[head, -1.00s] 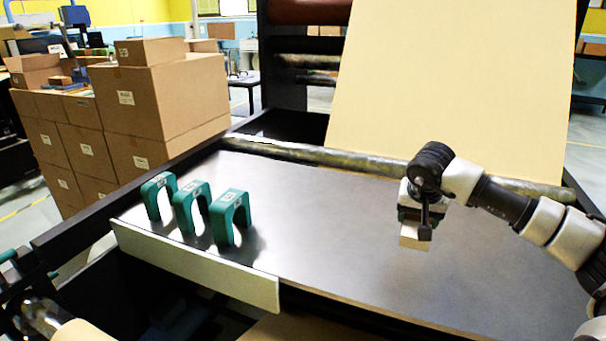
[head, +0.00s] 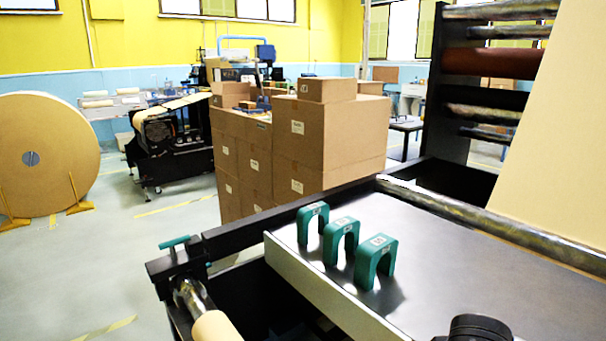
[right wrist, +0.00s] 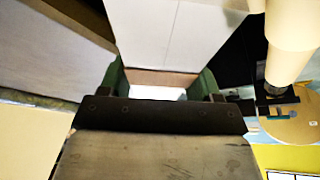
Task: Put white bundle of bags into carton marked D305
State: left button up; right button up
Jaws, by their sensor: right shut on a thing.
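My right gripper (right wrist: 160,84) shows its green fingers in the right wrist view, shut on a pale thing that I take for the white bundle of bags (right wrist: 160,93); a brown strip lies across it. Most of the bundle is hidden, and its outline is hard to tell from the pale surfaces behind. In the head view only a dark part of my right arm shows at the bottom edge. A stack of brown cartons (head: 325,145) stands beyond the table, with small white labels. No label reads clearly, so I cannot tell which is D305. My left gripper is not in view.
Three green arch-shaped blocks (head: 341,240) stand on the dark tabletop (head: 470,255) near its pale edge strip. A roller (head: 490,225) runs along the far side. A large kraft roll (head: 45,150) stands at the left.

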jog(key=shift+s+a, duration=0.4)
jog(key=shift+a, duration=0.3)
jog(key=shift+w+r, duration=0.1)
